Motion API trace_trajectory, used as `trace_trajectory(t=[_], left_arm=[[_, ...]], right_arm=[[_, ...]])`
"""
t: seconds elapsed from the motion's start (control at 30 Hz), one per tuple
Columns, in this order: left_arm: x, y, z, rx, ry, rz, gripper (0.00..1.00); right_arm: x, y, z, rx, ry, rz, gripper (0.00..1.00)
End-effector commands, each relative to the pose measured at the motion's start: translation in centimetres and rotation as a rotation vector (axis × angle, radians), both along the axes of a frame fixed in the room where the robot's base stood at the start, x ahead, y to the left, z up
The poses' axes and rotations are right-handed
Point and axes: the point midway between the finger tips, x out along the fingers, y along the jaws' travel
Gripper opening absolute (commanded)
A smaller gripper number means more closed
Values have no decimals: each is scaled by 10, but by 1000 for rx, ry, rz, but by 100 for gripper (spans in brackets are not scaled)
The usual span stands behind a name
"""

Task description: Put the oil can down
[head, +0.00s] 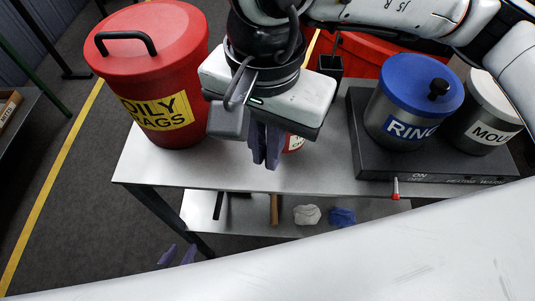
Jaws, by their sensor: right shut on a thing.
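My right gripper (266,160) points down over the table, its purple fingers close together. A small red can with a white label, which I take to be the oil can (293,143), shows just right of the fingers. Most of it is hidden behind the gripper, so I cannot tell whether its base touches the table (215,170). My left gripper (177,256) shows only as two purple fingertips at lower left, apart and empty, low beside the table.
A red oily rags bin (165,75) stands left. A dark heating plate (375,163) at right carries a blue-lidded tin (405,100) and a "MOU" tin (485,120). A dark holder (331,66) stands behind. The lower shelf (255,215) holds tools and cloths. The table front is clear.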

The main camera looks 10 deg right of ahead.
Motion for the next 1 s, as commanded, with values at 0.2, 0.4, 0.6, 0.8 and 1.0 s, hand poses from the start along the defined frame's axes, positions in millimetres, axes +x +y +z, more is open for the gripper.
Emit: trace_trajectory(t=[0.2,0.4,0.6,0.8,1.0], left_arm=[[0,0,3,-1,0,-1,30],[0,-1,4,-1,-1,-1,30],[1,-1,3,-1,-3,-1,30],[4,-1,2,-1,-9,-1,30],[5,-1,3,-1,-12,-1,30]], right_arm=[[0,-1,-27,-1,1,-2,0],[1,0,-37,1,-3,0,0],[1,0,-38,1,-3,0,0],[0,0,-40,0,0,0,24],[0,0,-39,0,0,0,27]])
